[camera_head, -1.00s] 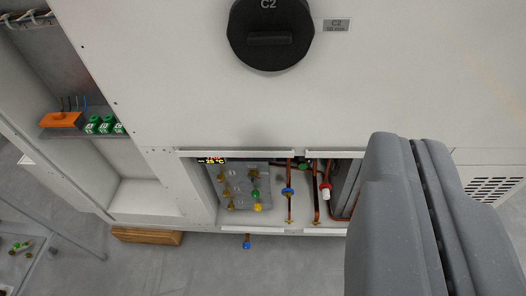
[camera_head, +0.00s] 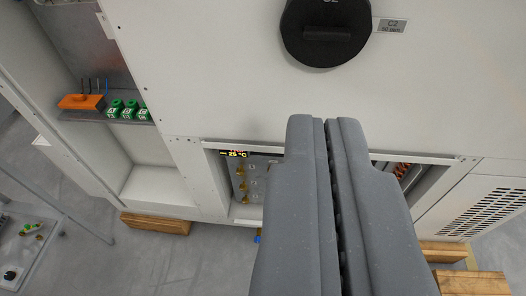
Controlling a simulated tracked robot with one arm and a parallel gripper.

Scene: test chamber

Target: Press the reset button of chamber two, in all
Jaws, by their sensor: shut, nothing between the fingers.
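The white cabinet (camera_head: 230,70) fills the upper view. A black round knob (camera_head: 327,30) sits on its front, its C2 label cut by the top edge. I cannot make out a reset button in this view.
An open bay at left holds an orange block (camera_head: 82,101) and green connectors (camera_head: 122,108) on a shelf. Wooden blocks (camera_head: 157,223) lie under the cabinet. A metal table (camera_head: 42,243) stands at lower left. A vent grille (camera_head: 490,211) is at right.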

